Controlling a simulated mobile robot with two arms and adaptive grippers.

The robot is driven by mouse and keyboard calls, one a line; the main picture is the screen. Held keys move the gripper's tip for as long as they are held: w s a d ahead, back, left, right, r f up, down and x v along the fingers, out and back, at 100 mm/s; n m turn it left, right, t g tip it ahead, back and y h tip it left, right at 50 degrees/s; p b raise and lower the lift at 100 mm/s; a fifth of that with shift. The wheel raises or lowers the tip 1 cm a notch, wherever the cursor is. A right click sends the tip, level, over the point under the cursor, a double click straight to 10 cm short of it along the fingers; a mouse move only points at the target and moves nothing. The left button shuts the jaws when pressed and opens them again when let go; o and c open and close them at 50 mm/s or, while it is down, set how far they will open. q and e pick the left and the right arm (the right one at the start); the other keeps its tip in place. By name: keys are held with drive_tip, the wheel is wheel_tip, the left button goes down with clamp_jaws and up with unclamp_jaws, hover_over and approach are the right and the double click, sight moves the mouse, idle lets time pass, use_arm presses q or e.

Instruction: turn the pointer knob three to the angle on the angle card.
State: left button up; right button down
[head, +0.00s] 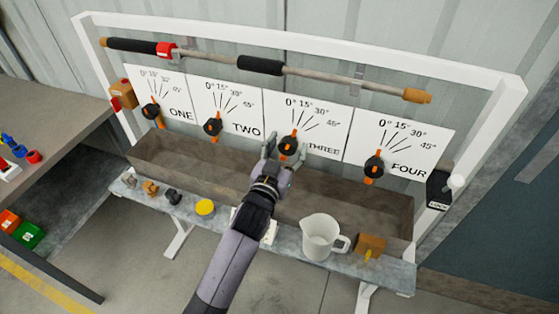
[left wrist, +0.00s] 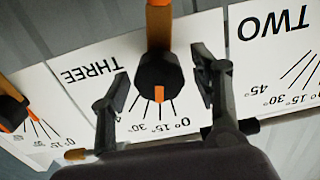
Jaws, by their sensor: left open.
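Pointer knob three (head: 288,147) is a black round knob with an orange pointer, on the white panel marked THREE (head: 322,120). In the left wrist view the same knob (left wrist: 160,78) sits between the two fingers, its orange mark near the low end of the scale; I cannot read the exact angle. My left gripper (head: 285,148) is open around the knob, one finger on each side, with gaps visible in the left wrist view (left wrist: 160,68). A white card (head: 270,234) on the shelf is mostly hidden behind my left arm, so its writing cannot be read. My right gripper is out of view.
Knobs one (head: 151,111), two (head: 213,126) and four (head: 374,167) flank it. A grey trough (head: 330,195) runs below the panels. The shelf holds a white jug (head: 322,238), a yellow disc (head: 205,207) and small parts. A bar (head: 320,76) crosses above.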

use_arm(q)
drive_tip(key=v, duration=1.1)
drive_tip(key=s+a+f+g+y, duration=0.1)
drive_tip(key=s+a+f+g, duration=0.15)
drive_tip(key=f, duration=0.95)
drive_tip(key=s+a+f+g+y, duration=0.1)
drive_tip(key=s+a+f+g, duration=0.2)
drive_tip(key=f, duration=0.9)
drive_tip(key=s+a+f+g+y, duration=0.15)
drive_tip(key=s+f, duration=0.25)
drive_tip(key=f, duration=0.8)
drive_tip(key=s+a+f+g, duration=0.3)
drive_tip(key=s+f, duration=0.4)
drive_tip(key=s, duration=0.4)
drive_tip(key=s+a+f+n+g+y, duration=0.1)
drive_tip(key=s+a+f+g, duration=0.2)
drive_tip(key=s, duration=0.8)
drive_tip(key=s+a+f+g+y, duration=0.1)
drive_tip(key=s+a+f+g, duration=0.2)
drive_tip(key=s+a+f, duration=0.4)
drive_tip(key=s+f, duration=0.4)
drive_tip(key=shift+f+n, duration=0.15)
drive_tip(key=shift+n, duration=0.15)
